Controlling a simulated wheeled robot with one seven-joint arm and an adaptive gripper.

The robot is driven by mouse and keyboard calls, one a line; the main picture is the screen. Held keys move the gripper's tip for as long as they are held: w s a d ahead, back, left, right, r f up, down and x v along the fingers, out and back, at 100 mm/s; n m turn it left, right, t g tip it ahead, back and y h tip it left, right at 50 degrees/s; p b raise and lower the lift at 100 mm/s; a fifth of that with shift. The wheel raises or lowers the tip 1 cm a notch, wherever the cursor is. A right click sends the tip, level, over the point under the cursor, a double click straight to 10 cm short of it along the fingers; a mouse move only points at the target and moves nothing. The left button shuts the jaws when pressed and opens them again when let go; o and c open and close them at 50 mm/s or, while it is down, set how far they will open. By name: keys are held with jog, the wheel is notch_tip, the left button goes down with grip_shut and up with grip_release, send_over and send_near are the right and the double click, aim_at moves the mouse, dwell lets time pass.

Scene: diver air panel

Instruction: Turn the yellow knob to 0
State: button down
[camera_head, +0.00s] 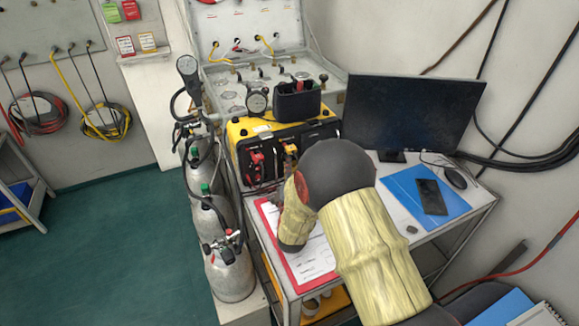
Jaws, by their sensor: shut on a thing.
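The yellow knob (290,150) shows on the front of a black and yellow air panel box (237,131), right of a red knob (257,163). It is partly hidden by my arm, and its pointer and the 0 mark are too small to read. My arm comes in from the lower right, and its large dark joint and wrist part stand in front of the right side of the box.
A red clipboard (312,279) lies on the desk below the box. A monitor (413,113), a blue folder (402,187) and a phone (431,197) are to the right. Gas cylinders (231,272) stand close on the left. The green floor (105,225) is clear.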

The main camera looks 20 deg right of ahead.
jog(key=shift+f, duration=0.15)
jog(key=c, duration=2)
grip_release()
jog(key=v, duration=0.7)
jog(key=shift+s+a, duration=0.15)
jog(key=shift+s, duration=0.1)
jog(key=shift+w, duration=0.1)
